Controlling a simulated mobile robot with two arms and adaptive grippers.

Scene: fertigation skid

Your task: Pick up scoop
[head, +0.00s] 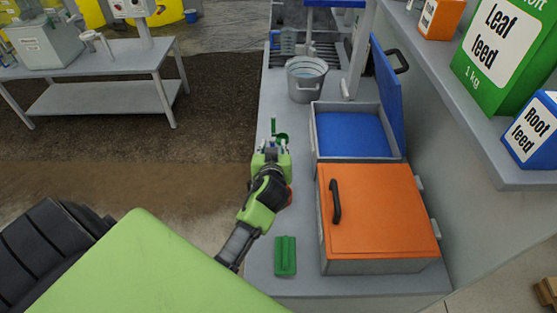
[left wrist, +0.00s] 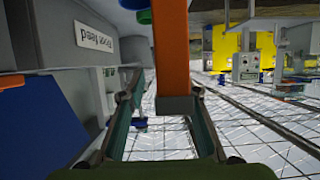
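My left gripper (head: 271,151) is over the grey bench, left of the open blue-lined box. In the left wrist view its two fingers (left wrist: 165,95) stand apart, with an orange bar (left wrist: 173,50) in front of and partly between them. A gap shows on the bar's left side; contact on its right is unclear. The bar may be part of the scoop, but its shape as a whole is out of view. A small green item (head: 274,127) shows just beyond the gripper. My right gripper is not in view.
On the bench (head: 295,285) stand a closed orange-lidded box (head: 380,215), an open box with a blue lid (head: 388,95), a metal bucket (head: 306,78) and a flat green item (head: 285,255). A shelf (head: 520,175) with feed packs is at right.

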